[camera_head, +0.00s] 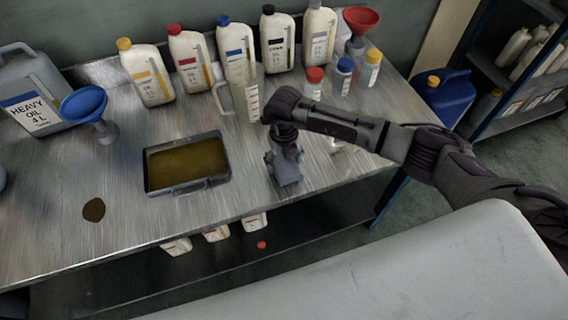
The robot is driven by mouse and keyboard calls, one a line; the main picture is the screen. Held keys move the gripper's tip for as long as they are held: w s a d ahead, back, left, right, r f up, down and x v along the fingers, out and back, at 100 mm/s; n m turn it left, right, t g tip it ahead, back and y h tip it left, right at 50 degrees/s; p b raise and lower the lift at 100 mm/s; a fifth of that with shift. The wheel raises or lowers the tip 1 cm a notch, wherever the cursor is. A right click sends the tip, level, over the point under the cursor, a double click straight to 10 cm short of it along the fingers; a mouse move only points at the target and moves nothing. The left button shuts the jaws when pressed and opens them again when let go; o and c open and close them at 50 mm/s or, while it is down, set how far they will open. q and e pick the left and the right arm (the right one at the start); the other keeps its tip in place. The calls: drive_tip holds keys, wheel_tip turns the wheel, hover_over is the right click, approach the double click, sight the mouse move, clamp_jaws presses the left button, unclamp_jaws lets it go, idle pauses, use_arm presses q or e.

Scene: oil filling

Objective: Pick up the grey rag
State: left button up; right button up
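I cannot make out a grey rag anywhere in the head view. It may be hidden or outside the picture. My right arm reaches in from the right over the metal table (60,245). My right gripper (287,178) points down near the table's front edge, right of the oil tray. Its fingers are too small and dark to tell whether they are open or hold something. My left gripper is not in view.
A metal tray (188,188) with brown oil stands beside a dark oil spot (94,210). A blue funnel (86,103), a heavy oil canister (38,95), a clear jug (249,92) and several bottles stand behind.

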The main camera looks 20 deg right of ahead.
sight(285, 165)
drive_tip(key=c, duration=0.3)
drive_tip(key=shift+r, duration=0.15)
drive_tip(key=shift+c, duration=0.2)
drive_tip(key=shift+r, duration=0.25)
drive_tip(key=r, duration=0.2)
drive_tip(key=s+r+b, duration=0.1)
drive_tip(key=shift+r+b, duration=0.3)
drive_tip(key=shift+r, duration=0.05)
drive_tip(key=s+r+b, duration=0.1)
drive_tip(key=s+r, duration=0.5)
drive_tip(key=s, duration=0.4)
drive_tip(key=shift+s+d+r+b, duration=0.3)
drive_tip(key=shift+s+d+b, duration=0.05)
drive_tip(key=shift+b, duration=0.05)
